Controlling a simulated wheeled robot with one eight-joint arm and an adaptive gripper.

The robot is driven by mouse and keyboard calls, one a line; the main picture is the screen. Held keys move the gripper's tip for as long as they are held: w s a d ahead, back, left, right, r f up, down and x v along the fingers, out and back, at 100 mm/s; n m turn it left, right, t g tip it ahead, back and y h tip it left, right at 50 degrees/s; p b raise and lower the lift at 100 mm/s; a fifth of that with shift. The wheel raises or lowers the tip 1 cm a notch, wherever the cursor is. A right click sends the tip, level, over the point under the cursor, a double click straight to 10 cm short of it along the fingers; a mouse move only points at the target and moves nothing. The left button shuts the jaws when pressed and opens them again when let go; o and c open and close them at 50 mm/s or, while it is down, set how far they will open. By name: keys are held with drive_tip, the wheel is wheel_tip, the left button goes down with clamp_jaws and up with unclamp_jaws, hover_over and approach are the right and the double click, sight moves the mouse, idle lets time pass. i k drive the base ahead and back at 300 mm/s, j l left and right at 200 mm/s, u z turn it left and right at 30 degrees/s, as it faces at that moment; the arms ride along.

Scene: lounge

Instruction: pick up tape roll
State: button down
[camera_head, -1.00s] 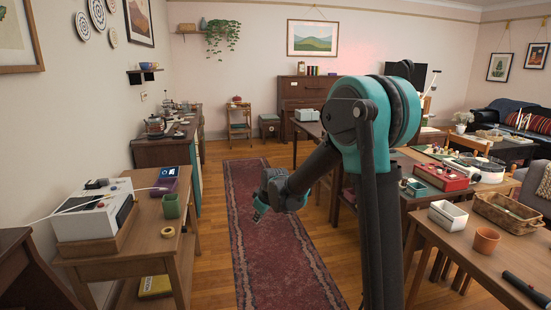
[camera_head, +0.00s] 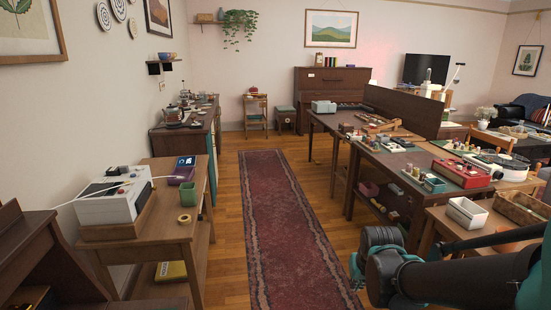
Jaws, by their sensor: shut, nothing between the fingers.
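The tape roll (camera_head: 184,219) is a small tan ring. It lies flat on the wooden side table (camera_head: 172,233) at the left, near its right edge and in front of a green square cup (camera_head: 188,194). My gripper (camera_head: 357,272) is at the lower right, beyond the dark wrist of my arm. Only a small teal part of it shows by the right edge of the rug. It is shut and empty, well to the right of the tape roll and apart from it.
A white machine (camera_head: 112,199) with a cable and a purple box (camera_head: 182,172) stand on the same table. A dark shelf unit (camera_head: 30,250) is at the lower left. The red rug (camera_head: 285,225) lies clear between this table and the cluttered tables at right.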

sight(184, 219)
drive_tip(key=i+j, duration=0.1)
drive_tip(key=i, duration=0.35)
drive_tip(key=i+j, duration=0.15)
drive_tip(key=i, duration=0.25)
drive_tip(key=i+u, duration=0.1)
drive_tip(key=u, duration=0.3)
drive_tip(key=i+u, duration=0.1)
drive_tip(key=u, duration=0.3)
drive_tip(key=i+u, duration=0.1)
drive_tip(key=u, duration=0.35)
drive_tip(key=l+u, duration=0.1)
drive_tip(key=u, duration=0.3)
drive_tip(key=i, duration=0.05)
